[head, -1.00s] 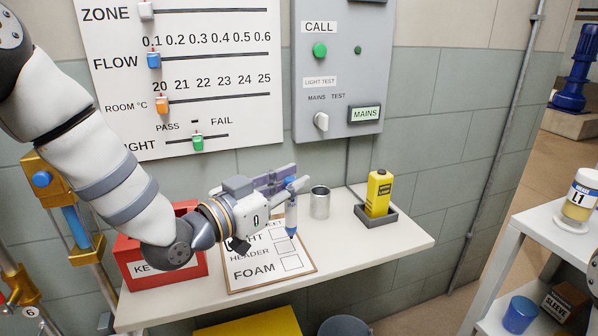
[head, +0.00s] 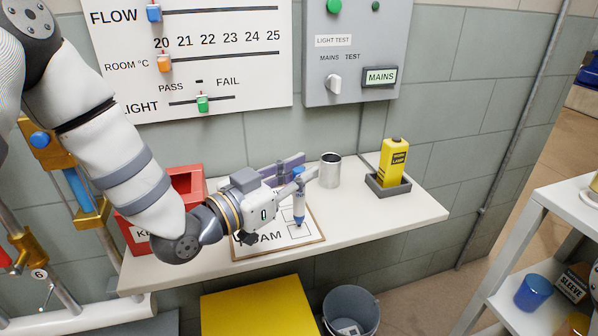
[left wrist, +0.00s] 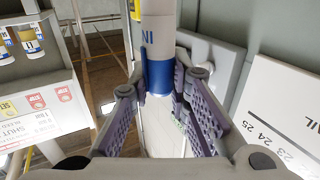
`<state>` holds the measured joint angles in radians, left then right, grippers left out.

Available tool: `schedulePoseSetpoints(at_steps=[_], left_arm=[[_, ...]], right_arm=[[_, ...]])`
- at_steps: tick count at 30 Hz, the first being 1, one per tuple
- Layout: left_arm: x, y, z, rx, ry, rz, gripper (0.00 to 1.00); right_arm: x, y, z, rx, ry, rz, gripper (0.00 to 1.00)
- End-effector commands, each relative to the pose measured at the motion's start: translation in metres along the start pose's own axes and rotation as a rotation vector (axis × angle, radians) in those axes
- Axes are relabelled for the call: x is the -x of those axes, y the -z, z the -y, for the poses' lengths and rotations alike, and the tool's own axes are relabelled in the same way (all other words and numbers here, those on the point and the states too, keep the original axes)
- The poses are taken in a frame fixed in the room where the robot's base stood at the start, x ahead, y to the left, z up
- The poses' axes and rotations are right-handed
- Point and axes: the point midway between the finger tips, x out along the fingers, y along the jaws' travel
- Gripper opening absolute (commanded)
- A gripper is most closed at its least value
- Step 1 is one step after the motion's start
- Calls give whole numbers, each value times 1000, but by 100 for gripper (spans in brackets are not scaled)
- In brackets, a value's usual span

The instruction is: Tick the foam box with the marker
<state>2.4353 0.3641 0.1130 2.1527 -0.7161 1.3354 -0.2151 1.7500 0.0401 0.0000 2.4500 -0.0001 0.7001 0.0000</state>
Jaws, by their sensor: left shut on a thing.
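My left gripper (head: 299,181) is shut on a blue and white marker (head: 299,205), which is held upright, tip down. The marker also shows between the purple-lined fingers in the left wrist view (left wrist: 157,45). A checklist board (head: 315,238) with printed rows lies on the shelf below. The foam box (head: 303,234) is the empty-looking square at the right of the FOAM row. The marker's tip is over or at this box; I cannot tell whether it touches. My gripper hides the board's upper rows and part of the word FOAM. My right gripper is not in view.
A red box (head: 187,184) stands left of the board. A metal cup (head: 330,170) and a yellow work lamp in a dark tray (head: 389,190) stand behind and to the right. The shelf (head: 385,222) is clear at right front. A wall panel (head: 352,60) is above.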

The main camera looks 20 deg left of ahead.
Motion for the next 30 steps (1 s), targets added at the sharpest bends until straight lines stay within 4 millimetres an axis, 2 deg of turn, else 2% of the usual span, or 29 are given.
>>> schedulePoseSetpoints(at_steps=[30], left_arm=[[0, -10, 0, 0, 0, 1, 2]], right_arm=[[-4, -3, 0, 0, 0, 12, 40]])
